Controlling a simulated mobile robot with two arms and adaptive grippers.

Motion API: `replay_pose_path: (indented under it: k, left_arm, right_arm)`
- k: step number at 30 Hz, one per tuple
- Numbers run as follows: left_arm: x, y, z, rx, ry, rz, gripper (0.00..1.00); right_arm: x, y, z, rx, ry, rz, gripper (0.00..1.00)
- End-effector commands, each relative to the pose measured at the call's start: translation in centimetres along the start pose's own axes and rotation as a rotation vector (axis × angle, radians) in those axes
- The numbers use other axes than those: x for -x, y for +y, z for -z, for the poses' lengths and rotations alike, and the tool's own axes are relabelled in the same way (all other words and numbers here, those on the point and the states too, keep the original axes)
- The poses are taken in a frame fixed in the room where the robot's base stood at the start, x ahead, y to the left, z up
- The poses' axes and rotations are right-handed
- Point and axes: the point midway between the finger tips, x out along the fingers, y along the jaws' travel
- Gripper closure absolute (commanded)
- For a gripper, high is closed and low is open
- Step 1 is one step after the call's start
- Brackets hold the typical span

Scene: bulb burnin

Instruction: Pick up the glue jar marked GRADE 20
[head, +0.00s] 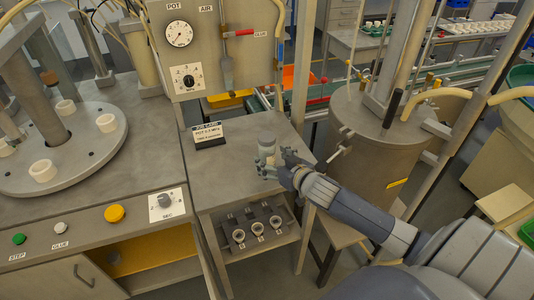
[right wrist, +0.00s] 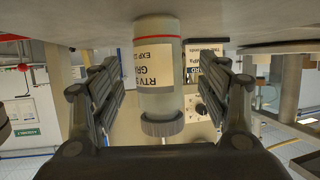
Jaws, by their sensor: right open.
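A pale glue jar (head: 266,148) stands upright on the small grey side table (head: 228,163). In the right wrist view, which is upside down, the jar (right wrist: 158,72) has a white body, a red ring, a grey ribbed cap and a cream label. The label reads "RTV", "GR" and "EXP 12" in part; the grade number is hidden. My right gripper (head: 272,165) is at the jar, fingers open. In the right wrist view the fingers of this gripper (right wrist: 162,85) are on either side of the jar, with gaps visible. My left gripper is not in view.
A job card (head: 208,133) stands on the table left of the jar; it reads POT with a pressure value. A shelf below holds several nozzle-like parts (head: 257,228). A large grey pot (head: 385,140) stands right of the table. A gauge panel (head: 200,45) rises behind.

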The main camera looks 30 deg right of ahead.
Motion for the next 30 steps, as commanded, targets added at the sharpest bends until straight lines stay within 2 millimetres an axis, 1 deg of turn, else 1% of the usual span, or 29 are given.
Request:
replay_pose_path:
  k: [1, 6, 9, 12, 18, 19, 20, 21, 23, 24, 26, 30]
  left_arm:
    - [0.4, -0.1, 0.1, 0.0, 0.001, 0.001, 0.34]
    - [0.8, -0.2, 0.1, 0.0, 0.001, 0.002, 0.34]
    - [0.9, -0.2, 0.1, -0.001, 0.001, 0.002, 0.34]
    - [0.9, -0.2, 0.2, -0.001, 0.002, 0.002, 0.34]
    - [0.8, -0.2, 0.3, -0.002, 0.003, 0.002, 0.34]
    - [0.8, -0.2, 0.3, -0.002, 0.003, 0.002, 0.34]
    - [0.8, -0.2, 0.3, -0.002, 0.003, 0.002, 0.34]
    - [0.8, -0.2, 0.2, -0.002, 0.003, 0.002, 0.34]
    - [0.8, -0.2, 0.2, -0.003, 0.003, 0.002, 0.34]
    - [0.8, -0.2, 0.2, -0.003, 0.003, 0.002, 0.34]
    - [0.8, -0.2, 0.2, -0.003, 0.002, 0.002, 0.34]
    - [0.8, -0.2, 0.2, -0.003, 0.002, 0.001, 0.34]
  right_arm:
    - [-0.7, 0.1, 0.3, -0.001, 0.001, -0.002, 0.31]
    - [-2.9, 0.2, 0.1, 0.0, 0.001, -0.002, 0.31]
    - [-3.8, 0.1, 0.1, 0.0, 0.001, 0.0, 0.31]
    - [-4.2, 0.2, 0.0, 0.0, 0.001, 0.0, 0.31]
    - [-4.2, 0.1, 0.0, 0.0, 0.0, 0.0, 0.31]
    - [-4.2, 0.1, 0.0, 0.0, 0.0, 0.0, 0.35]
    - [-4.2, 0.1, 0.0, 0.0, 0.0, 0.0, 0.42]
    - [-4.2, 0.1, 0.0, 0.0, 0.0, 0.0, 0.51]
    - [-4.2, 0.1, 0.0, 0.0, 0.0, 0.0, 0.65]
    - [-4.2, 0.1, 0.0, 0.0, 0.0, 0.0, 0.74]
    - [-4.2, 0.2, 0.0, 0.0, 0.0, 0.0, 0.88]
    - [-4.2, 0.1, 0.1, 0.001, 0.002, 0.0, 0.88]
